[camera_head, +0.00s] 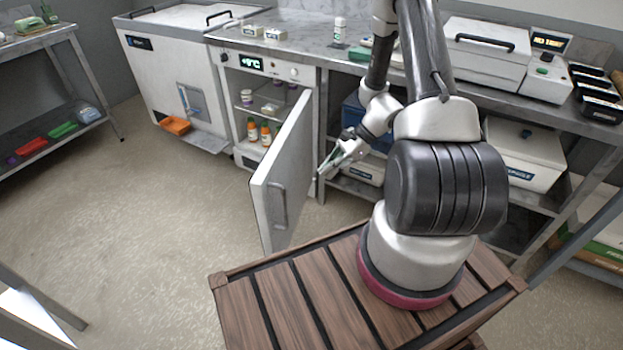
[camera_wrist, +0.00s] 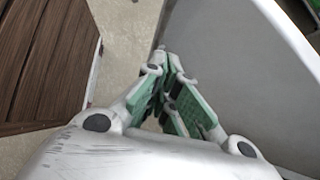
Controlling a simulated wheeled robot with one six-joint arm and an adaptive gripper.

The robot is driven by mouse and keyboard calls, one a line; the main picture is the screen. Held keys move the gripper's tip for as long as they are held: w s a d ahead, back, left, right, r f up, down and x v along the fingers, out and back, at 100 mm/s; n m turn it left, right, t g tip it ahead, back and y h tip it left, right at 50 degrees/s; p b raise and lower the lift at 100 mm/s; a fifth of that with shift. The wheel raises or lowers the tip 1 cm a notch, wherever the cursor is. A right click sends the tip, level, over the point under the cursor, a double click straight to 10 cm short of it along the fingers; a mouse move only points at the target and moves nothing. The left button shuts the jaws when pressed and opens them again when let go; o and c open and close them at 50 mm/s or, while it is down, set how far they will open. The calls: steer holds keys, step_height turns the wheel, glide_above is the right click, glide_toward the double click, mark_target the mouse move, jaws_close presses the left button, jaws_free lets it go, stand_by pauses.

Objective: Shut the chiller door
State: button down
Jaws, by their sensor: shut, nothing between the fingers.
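The chiller (camera_head: 272,70) stands under the counter with a lit display on its front. Its white door (camera_head: 283,180) is swung wide open toward me, with a grey handle on the face turned to me. Inside the chiller are shelves with orange bottles (camera_head: 259,132) and small containers. My gripper (camera_head: 324,174) is shut and empty, just right of the door in the head view. In the wrist view my gripper (camera_wrist: 165,62) points down beside a pale panel (camera_wrist: 235,70), which looks like the door. I cannot tell whether they touch.
A white chest unit (camera_head: 165,75) with an orange tray (camera_head: 175,125) stands left of the chiller. Shelves under the counter hold a blue box and a white case (camera_head: 525,160). The floor left of the door is clear.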

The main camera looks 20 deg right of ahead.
steer(key=s+a+r+x, duration=0.1)
steer(key=a+r+x, duration=0.1)
steer(key=x, duration=0.9)
steer(key=shift+w+a+f, duration=0.2)
steer(key=shift+w+f, duration=0.1)
steer(key=shift+w, duration=0.15)
